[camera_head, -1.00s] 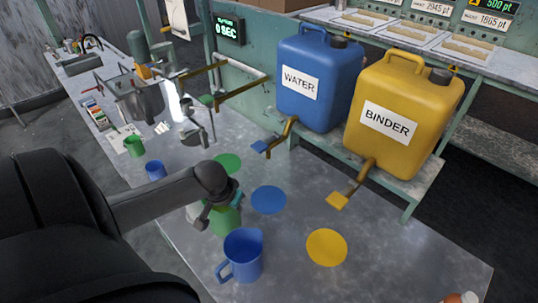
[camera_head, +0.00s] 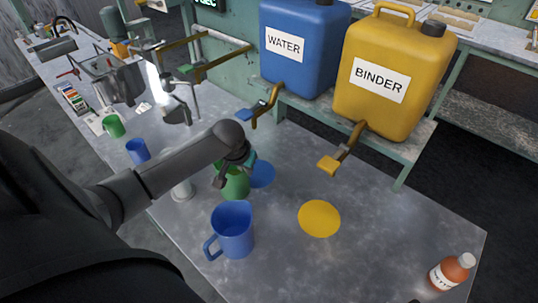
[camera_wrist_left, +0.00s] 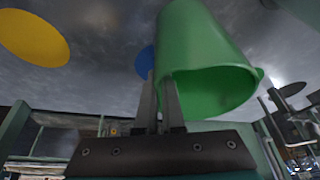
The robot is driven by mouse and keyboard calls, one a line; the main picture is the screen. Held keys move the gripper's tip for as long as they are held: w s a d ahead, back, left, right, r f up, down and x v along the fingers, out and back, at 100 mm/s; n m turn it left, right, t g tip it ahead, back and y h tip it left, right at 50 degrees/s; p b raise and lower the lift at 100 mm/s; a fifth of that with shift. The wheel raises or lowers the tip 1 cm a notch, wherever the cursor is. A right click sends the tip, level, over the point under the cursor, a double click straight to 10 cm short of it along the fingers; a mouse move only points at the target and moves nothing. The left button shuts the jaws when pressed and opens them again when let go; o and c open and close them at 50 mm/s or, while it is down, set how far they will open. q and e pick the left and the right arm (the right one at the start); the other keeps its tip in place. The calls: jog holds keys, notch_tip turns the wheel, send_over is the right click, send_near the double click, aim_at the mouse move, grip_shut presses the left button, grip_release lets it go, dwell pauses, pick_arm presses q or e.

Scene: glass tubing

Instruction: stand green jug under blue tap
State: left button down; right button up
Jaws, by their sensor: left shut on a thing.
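The green jug (camera_head: 236,184) is in my left gripper (camera_head: 238,160), partly hidden by it in the head view. In the wrist view the jug (camera_wrist_left: 205,50) fills the upper middle, and the finger tips (camera_wrist_left: 161,85) close at its side; whether on wall or handle I cannot tell. The jug overlaps the left edge of the blue disc (camera_head: 262,174) in the head view; whether it touches the table is unclear. The blue tap (camera_head: 265,108) sticks out from the blue WATER canister (camera_head: 295,75), beyond the disc. My right gripper is not in view.
A blue jug (camera_head: 233,230) stands just in front of the green one. A yellow disc (camera_head: 319,218) lies below the yellow tap (camera_head: 335,160) of the BINDER canister (camera_head: 395,60). The table between disc and bottle is clear.

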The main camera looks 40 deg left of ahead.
pick_arm(q)
jog(key=w+f+b, duration=0.1)
jog(key=w+b, duration=0.1)
jog(key=w, duration=0.7)
jog(key=shift+w+d+f, duration=0.25)
jog(key=shift+w+d, duration=0.1)
jog(key=shift+d, duration=0.05)
jog(key=c, duration=1)
grip_release()
jog(key=shift+f, duration=0.1)
jog(key=p+v, duration=0.3)
jog(key=v, duration=0.9)
